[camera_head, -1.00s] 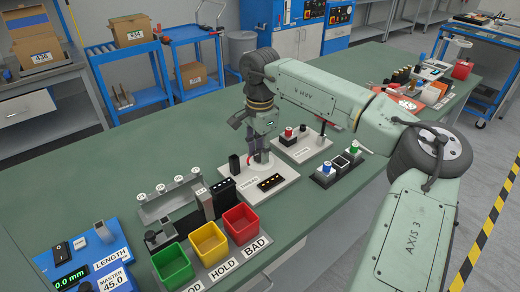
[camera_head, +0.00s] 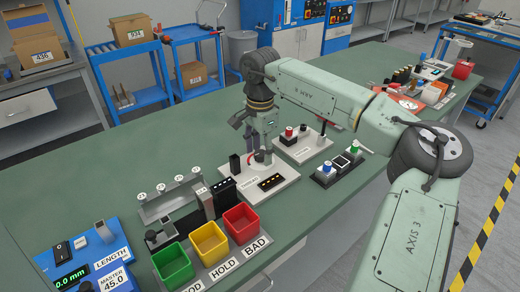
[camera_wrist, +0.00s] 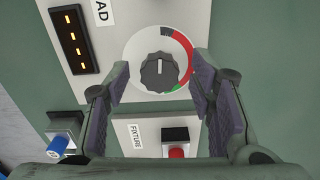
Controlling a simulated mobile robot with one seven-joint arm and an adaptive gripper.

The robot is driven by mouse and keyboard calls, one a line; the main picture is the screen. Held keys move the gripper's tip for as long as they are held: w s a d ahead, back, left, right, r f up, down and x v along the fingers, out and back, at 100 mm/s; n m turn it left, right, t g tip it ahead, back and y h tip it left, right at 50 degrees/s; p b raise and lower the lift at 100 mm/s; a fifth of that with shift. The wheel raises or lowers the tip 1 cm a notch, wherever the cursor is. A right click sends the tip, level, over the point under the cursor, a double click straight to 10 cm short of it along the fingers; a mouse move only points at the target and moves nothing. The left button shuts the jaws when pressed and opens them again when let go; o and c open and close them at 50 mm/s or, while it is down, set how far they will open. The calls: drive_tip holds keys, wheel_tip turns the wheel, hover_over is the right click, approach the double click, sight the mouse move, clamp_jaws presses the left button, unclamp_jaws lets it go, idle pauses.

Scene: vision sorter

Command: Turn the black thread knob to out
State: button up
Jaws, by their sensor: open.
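The black thread knob (camera_wrist: 159,72) sits on a round white dial with a red arc and a short green part at its right. Its white pointer line points up in the wrist view. The dial is on the pale thread panel (camera_wrist: 115,50), which also shows in the head view (camera_head: 287,183). My gripper (camera_wrist: 160,77) is open, with one finger on each side of the knob in the wrist view. Gaps show between the fingers and the knob; I cannot tell the height between them.
A fixture panel (camera_wrist: 150,122) with a red button lies just beside the thread panel. A display with orange lights (camera_wrist: 74,40) is on the thread panel. Red (camera_head: 241,222), yellow and green bins stand at the front. A blue length gauge (camera_head: 84,258) is at left.

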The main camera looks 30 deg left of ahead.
sight(260, 153)
drive_tip(key=shift+r, duration=0.1)
wheel_tip(260, 153, up, 12)
idle(0.5)
idle(0.5)
